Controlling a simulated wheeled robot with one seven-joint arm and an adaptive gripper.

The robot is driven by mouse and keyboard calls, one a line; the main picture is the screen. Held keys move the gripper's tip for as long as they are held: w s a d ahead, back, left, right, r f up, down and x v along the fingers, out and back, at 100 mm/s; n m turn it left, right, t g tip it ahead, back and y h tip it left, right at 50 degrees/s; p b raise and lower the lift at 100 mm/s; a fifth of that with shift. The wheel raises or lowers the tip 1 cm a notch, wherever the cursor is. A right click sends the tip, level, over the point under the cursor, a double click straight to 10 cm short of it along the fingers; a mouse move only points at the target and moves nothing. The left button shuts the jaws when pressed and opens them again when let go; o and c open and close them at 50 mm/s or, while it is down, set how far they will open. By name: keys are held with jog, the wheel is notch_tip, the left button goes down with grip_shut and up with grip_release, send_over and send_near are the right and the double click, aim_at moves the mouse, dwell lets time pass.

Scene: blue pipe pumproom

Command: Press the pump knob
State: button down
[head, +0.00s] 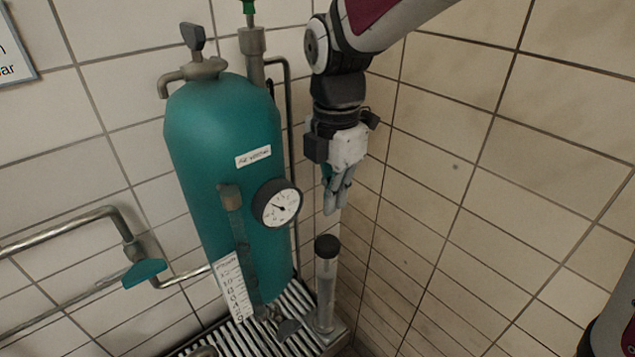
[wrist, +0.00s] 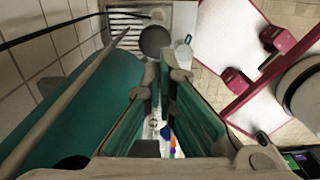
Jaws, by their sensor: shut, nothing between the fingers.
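The pump knob (head: 327,247) looks to be the dark round cap on top of a clear upright cylinder (head: 325,292). The cylinder stands on a metal plate right of the teal tank. My gripper (head: 333,208) is shut and empty, pointing down. In the head view its fingertips are above the knob, with a gap between them. In the wrist view the knob (wrist: 155,41) shows as a dark disc just beyond my fingertips (wrist: 170,75), slightly to their left. The cylinder is mostly hidden below the knob there.
The teal tank (head: 215,140) with a pressure gauge (head: 277,204) stands close left of my gripper. A tiled wall (head: 470,150) is to the right. A slatted grate (head: 235,338) lies below the tank. A pipe with a teal handle (head: 145,273) runs at left.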

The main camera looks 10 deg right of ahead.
aim_at(330, 255)
notch_tip(330, 255, down, 9)
jog(key=shift+r+p, duration=0.1)
jog(key=shift+p, duration=0.35)
notch_tip(330, 255, down, 6)
jog(key=shift+f+b, duration=0.1)
jog(key=shift+b, duration=0.85)
notch_tip(330, 255, up, 12)
jog(key=shift+r, duration=0.1)
dwell(1.6)
